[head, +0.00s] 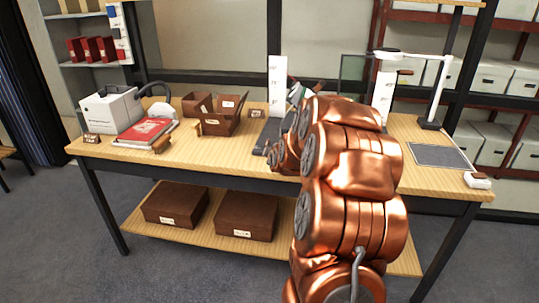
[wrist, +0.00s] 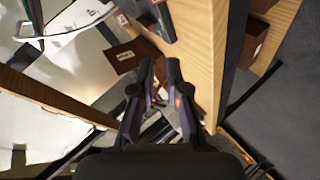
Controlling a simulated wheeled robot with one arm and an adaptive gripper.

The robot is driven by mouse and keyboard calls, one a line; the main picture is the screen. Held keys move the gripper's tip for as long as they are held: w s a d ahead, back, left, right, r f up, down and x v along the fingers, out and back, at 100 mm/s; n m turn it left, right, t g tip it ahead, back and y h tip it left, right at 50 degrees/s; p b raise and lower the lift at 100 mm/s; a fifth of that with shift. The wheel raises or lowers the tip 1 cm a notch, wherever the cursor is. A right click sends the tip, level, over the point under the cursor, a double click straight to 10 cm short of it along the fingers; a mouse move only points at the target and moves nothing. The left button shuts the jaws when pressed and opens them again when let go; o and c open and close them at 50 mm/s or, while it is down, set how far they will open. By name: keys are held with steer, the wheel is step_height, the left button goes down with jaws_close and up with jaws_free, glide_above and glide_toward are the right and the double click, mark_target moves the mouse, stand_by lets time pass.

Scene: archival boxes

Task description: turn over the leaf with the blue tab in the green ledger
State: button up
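I cannot make out a green ledger or a blue tab in either view; my copper-coloured arm covers the middle of the table in the head view. My gripper shows in the wrist view (wrist: 159,64), with two dark fingers, a gap between their tips and nothing held there. In the head view my gripper is mostly hidden behind the arm. A red book (head: 146,130) lies at the left of the table, well away from the arm.
The wooden table (head: 230,163) carries a white box (head: 110,108), an open brown box (head: 222,118) and a dark grey mat (head: 440,156). A white lamp (head: 431,123) stands at the right. Brown boxes (head: 246,214) sit on the lower shelf.

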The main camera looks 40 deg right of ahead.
steer(key=shift+a+r+y, duration=0.1)
steer(key=shift+a+y, duration=0.2)
steer(key=shift+a, duration=0.6)
steer(key=s+a+r+m+g+y+p, duration=0.15)
steer(key=s+a, duration=0.25)
steer(key=a, duration=0.4)
steer(key=s+a+r+g+y+p, duration=0.1)
steer(key=s+a+g+y, duration=0.15)
steer(key=a, duration=0.55)
steer(key=s+a+r+m+g+y+p, duration=0.15)
steer(key=s+a, duration=0.25)
steer(key=a, duration=0.4)
steer(key=s+a+r+m+g+p, duration=0.1)
steer(key=s+a, duration=0.3)
steer(key=s, duration=0.5)
steer(key=s+a+r+m+g+p, duration=0.1)
steer(key=s+a+r+g+p, duration=0.1)
steer(key=s, duration=0.8)
steer(key=s+a+r+m+g+p, duration=0.1)
steer(key=s+a+g, duration=0.3)
steer(key=s, duration=0.6)
steer(key=a, duration=0.2)
steer(key=shift+s+a+r+p, duration=0.2)
steer(key=shift+a+r+p, duration=0.1)
steer(key=shift+a+r, duration=0.05)
steer(key=shift+c, duration=0.2)
